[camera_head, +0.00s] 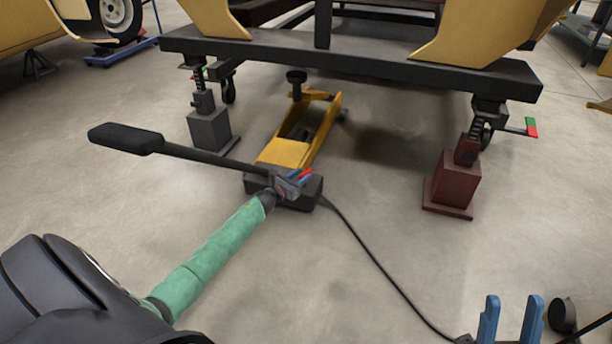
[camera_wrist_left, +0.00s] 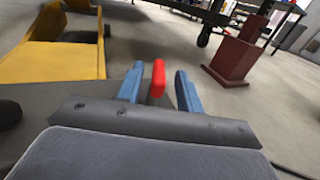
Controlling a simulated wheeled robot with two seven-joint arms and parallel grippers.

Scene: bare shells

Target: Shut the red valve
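The red valve (camera_head: 306,173) is a small red handle at the near end of the yellow floor jack (camera_head: 285,152). In the left wrist view the red valve (camera_wrist_left: 158,80) stands upright between the two blue fingers. My left gripper (camera_head: 297,177) is at the jack's dark end; its fingers (camera_wrist_left: 158,84) are open around the valve, with a gap on each side. The valve's base is hidden behind the gripper body. My right gripper (camera_head: 510,318) is open and empty at the bottom right of the head view, far from the valve.
A black lever with a thick grip (camera_head: 125,138) extends left from the jack. A grey stand (camera_head: 210,130) and a dark red stand (camera_head: 453,180) support the dark frame (camera_head: 350,55) above. A black cable (camera_head: 375,260) crosses the floor. Open floor lies around the jack.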

